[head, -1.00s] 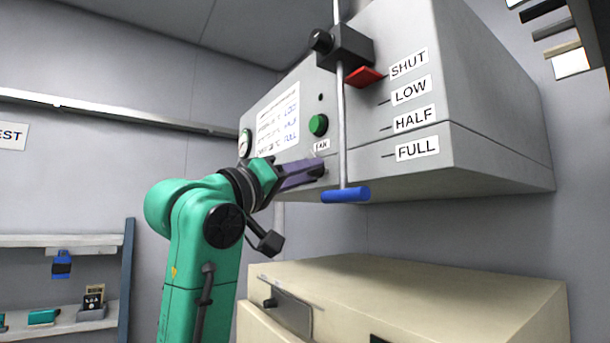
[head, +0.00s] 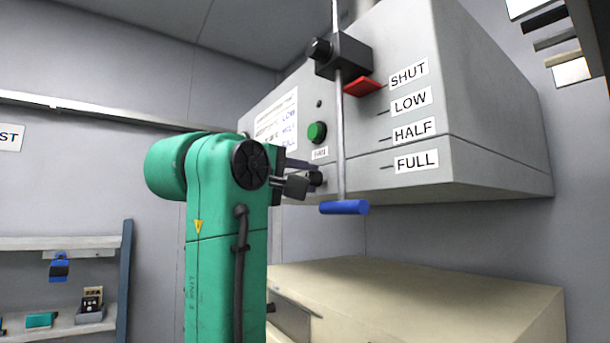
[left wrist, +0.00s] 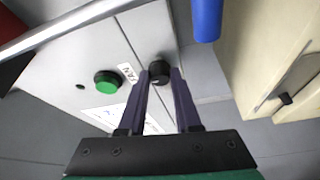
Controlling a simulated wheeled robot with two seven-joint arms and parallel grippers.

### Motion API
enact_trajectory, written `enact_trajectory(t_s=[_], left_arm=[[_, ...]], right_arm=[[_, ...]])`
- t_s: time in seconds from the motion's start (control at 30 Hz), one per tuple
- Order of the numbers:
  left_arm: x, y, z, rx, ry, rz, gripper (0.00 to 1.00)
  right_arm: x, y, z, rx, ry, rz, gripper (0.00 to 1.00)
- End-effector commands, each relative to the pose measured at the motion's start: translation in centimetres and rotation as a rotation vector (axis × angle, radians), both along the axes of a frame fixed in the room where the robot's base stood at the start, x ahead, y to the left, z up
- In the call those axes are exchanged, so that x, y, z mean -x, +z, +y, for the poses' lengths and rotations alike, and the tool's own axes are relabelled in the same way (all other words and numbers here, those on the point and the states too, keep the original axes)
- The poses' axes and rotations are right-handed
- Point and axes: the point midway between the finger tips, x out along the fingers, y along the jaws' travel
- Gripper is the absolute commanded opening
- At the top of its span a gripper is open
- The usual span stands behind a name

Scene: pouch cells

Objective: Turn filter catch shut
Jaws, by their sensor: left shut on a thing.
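The filter catch looks to be the small black knob (head: 316,178) low on the front of the grey hood (head: 480,120). It also shows in the left wrist view (left wrist: 159,69), between the tips of my purple fingers. My left gripper (head: 306,172) is shut on this knob, with its fingers partly hidden behind my green arm in the head view. In the left wrist view the gripper (left wrist: 162,82) has one finger on each side of the knob. The knob's turn mark is too small to read. My right gripper is not in view.
A blue-handled rod (head: 344,207) hangs just right of the knob. A green button (head: 317,132) sits above it. A red pointer (head: 362,87) is by the SHUT label (head: 408,75). A cream cabinet (head: 420,300) stands below; a shelf (head: 60,243) is at left.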

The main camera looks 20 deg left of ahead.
Motion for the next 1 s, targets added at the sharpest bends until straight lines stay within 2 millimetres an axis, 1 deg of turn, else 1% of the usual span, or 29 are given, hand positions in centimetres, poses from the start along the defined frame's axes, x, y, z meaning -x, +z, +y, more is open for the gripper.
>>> enact_trajectory(t_s=[0.23, 0.63, 0.67, 0.7, 0.73, 1.0], left_arm=[[0.03, 0.13, 0.05, 0.039, 0.000, 0.029, 0.00], [0.01, 0.08, 0.04, 0.042, 0.001, 0.033, 0.00], [0.01, 0.08, 0.04, 0.041, 0.001, 0.032, 0.43], [0.01, 0.07, 0.04, 0.041, 0.000, 0.033, 0.59], [0.01, 0.07, 0.04, 0.041, 0.000, 0.033, 0.62], [0.02, 0.03, 0.04, 0.040, 0.000, 0.032, 0.62]], right_arm=[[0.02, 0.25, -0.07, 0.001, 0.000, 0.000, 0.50], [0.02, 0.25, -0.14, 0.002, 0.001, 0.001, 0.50], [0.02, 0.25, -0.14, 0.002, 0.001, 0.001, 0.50], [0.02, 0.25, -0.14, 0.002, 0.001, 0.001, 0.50], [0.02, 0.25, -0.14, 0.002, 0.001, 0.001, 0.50], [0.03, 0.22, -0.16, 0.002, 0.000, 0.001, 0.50]])
